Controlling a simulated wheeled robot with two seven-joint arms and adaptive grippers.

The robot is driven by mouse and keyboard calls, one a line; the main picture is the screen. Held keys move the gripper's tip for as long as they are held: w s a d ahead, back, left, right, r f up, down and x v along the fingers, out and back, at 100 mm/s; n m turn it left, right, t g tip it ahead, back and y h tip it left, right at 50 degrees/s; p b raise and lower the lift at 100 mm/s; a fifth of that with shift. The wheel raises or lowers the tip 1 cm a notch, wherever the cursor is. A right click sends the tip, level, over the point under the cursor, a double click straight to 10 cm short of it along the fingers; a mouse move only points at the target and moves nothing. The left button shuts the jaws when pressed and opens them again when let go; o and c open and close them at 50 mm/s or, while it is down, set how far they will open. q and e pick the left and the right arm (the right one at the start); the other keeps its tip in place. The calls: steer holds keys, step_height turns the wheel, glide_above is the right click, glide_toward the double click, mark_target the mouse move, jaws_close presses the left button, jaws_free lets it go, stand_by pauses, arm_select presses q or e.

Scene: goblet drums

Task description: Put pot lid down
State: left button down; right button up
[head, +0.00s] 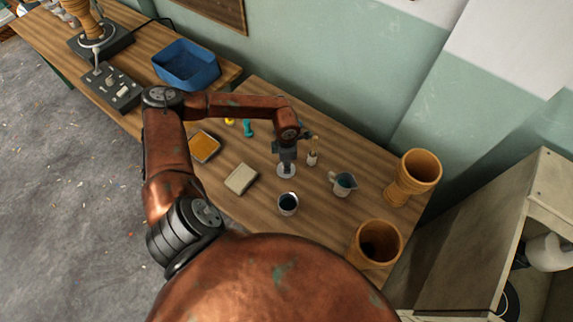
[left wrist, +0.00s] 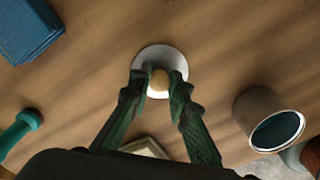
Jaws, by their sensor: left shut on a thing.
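The pot lid is a pale round disc (head: 286,172) with a yellowish knob that shows in the left wrist view (left wrist: 160,80). My left gripper (head: 287,160) points down over the lid, and its two fingers (left wrist: 160,92) are shut on the knob. The lid is level, at or close to the wooden table; I cannot tell whether it touches. A small metal pot (head: 288,204) with dark teal contents stands open just in front of the lid; it also shows at the right of the left wrist view (left wrist: 272,122). My right gripper is not in view.
A beige block (head: 240,179) and an orange tray (head: 204,146) lie to the left. A teal tool (head: 248,128) lies behind. A grey jug (head: 343,184) and two goblet drums (head: 414,177) (head: 376,244) stand to the right. Bare wood (head: 245,211) lies left of the pot.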

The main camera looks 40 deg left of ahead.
arm_select(q)
steer(key=c, duration=1.8)
jaws_free()
steer(key=shift+f, duration=0.1)
step_height(320, 180, up, 12)
steer(key=p, duration=0.2)
steer(key=shift+r, duration=0.2)
steer(key=shift+s+f, duration=0.1)
